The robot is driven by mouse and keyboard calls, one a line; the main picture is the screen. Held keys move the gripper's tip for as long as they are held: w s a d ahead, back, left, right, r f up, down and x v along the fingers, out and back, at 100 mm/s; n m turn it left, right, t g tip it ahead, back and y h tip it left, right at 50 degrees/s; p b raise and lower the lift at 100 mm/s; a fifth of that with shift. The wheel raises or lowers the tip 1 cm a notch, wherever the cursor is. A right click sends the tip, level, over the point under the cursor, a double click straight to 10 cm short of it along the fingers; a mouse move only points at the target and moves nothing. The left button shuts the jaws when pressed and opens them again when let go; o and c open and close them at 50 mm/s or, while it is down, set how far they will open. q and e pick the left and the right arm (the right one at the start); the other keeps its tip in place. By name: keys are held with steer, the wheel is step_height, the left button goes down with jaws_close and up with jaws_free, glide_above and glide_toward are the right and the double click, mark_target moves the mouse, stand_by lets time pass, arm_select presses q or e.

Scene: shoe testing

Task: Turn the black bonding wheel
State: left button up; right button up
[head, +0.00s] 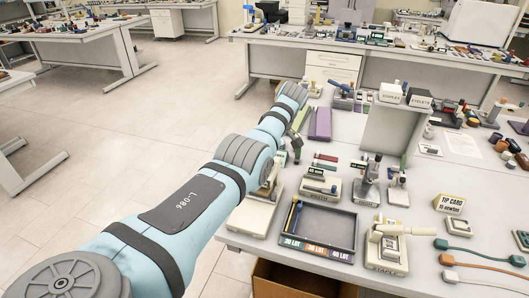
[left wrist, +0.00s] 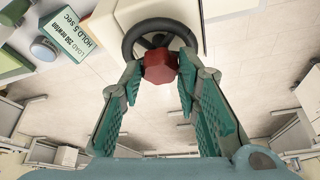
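The black wheel (left wrist: 131,42) with a red hub (left wrist: 160,67) is at the top of the left wrist view, on the side of a cream-coloured machine body. My left gripper (left wrist: 161,73) has its green-padded fingers spread apart, with the tips on either side of the red hub. I cannot tell whether the tips touch it. In the head view my left arm reaches in from the lower left to the bench's left side. I cannot make out the wheel there. My right gripper is not in view.
A sign reading "HOLD 5 sec" (left wrist: 69,34) stands left of the wheel. A dark tray (head: 347,222), small presses and a stapler (head: 387,248) crowd the bench (head: 450,185) right of my arm. Open floor (head: 80,150) lies to the left.

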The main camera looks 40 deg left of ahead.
arm_select(q)
steer(key=o, duration=0.3)
steer(key=shift+a, duration=0.1)
steer(key=shift+o, duration=0.2)
steer(key=shift+a+f, duration=0.1)
steer(key=shift+f, duration=0.05)
steer(key=v, duration=1.2)
